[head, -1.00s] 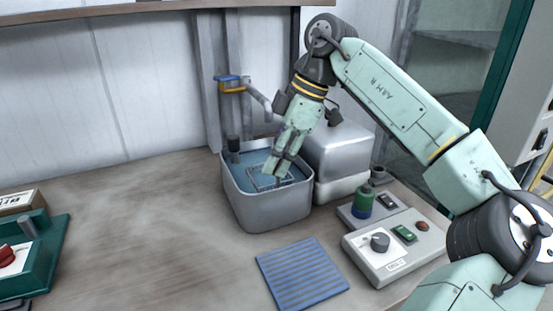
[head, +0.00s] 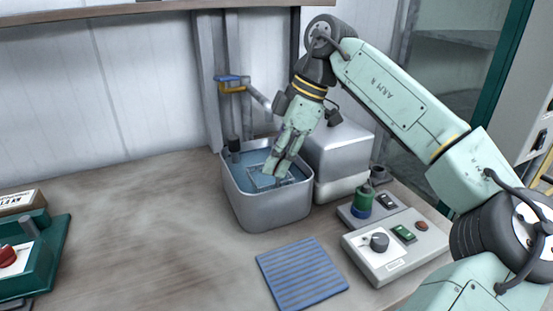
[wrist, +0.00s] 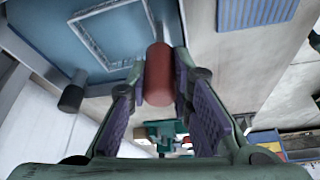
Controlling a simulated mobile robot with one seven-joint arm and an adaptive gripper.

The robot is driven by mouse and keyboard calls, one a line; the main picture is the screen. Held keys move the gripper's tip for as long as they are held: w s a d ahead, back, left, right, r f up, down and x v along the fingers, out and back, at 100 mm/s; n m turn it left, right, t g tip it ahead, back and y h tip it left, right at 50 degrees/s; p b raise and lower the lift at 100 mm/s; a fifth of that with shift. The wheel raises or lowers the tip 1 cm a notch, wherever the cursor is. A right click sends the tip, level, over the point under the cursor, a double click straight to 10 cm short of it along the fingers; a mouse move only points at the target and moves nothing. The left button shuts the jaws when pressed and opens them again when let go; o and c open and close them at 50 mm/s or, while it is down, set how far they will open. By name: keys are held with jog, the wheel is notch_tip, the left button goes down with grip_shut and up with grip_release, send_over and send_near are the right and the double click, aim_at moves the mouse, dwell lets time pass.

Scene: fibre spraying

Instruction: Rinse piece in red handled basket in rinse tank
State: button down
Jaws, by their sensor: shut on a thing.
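The rinse tank (head: 268,209) is a grey metal tub of blue water on the bench. My gripper (head: 274,172) points down into the tank. In the wrist view my gripper (wrist: 158,90) is shut on a red handle (wrist: 158,72). The basket's pale square frame (head: 258,182) shows at the water in the tank; in the wrist view the basket frame (wrist: 113,35) lies beyond the handle, over the blue water. I cannot make out the piece in the basket.
A tap (head: 257,97) with a blue lever stands behind the tank. A silver box (head: 338,150) is close on its right. A control box (head: 394,248) with a knob and a blue ribbed mat (head: 301,273) lie in front. The bench is clear to the left, up to a green fixture (head: 38,262).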

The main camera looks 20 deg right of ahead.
jog(key=shift+f+b, duration=0.8)
jog(key=shift+f, duration=0.3)
jog(key=shift+r+p, duration=1.2)
jog(key=shift+f+b, duration=0.7)
jog(key=shift+f, duration=0.4)
notch_tip(320, 180, up, 6)
jog(key=p, duration=0.5)
jog(key=shift+r, duration=2.9)
